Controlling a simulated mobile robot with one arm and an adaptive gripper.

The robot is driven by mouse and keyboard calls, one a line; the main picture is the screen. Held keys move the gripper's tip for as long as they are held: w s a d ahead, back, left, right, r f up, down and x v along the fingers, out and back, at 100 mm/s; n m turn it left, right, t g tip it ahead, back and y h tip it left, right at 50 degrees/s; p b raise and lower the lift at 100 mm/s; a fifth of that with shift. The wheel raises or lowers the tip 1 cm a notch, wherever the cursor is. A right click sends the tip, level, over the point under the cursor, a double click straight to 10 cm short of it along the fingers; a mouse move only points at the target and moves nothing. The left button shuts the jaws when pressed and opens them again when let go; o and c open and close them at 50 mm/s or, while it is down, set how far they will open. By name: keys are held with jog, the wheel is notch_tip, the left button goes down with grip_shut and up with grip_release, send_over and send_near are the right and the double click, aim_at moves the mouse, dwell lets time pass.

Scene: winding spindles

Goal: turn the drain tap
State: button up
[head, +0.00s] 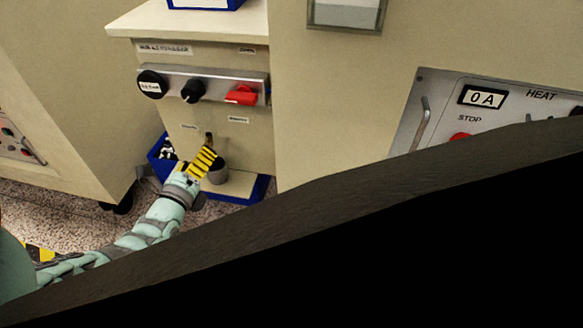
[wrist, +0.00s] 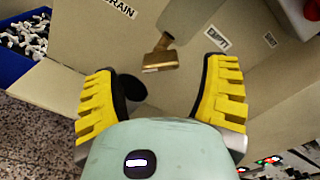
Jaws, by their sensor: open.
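The drain tap (wrist: 161,60) is a small brownish metal piece on the front of a beige cabinet, near a label reading "DRAIN" (wrist: 119,7). In the head view the tap (head: 209,138) shows as a small dark fitting below the control strip. My gripper (wrist: 163,68) has yellow ribbed fingers spread wide, one on each side of the tap, with nothing between them touching it. In the head view my gripper (head: 206,158) is just below and in front of the tap and partly covers that area. I cannot tell the exact depth gap.
A grey strip above carries a black knob (head: 192,91) and a red switch (head: 242,95). A blue bin (wrist: 20,67) with black and white pieces is at the left. A dark shape hides the head view's lower right.

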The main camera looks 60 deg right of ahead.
jog(key=shift+b+x, duration=0.45)
jog(key=shift+x, duration=0.75)
jog(key=shift+w+d, duration=0.1)
jog(key=shift+d, duration=0.35)
jog(key=shift+c, duration=0.3)
jog(key=shift+a, duration=0.1)
jog(key=c, duration=1.2)
jog(key=shift+o, duration=0.2)
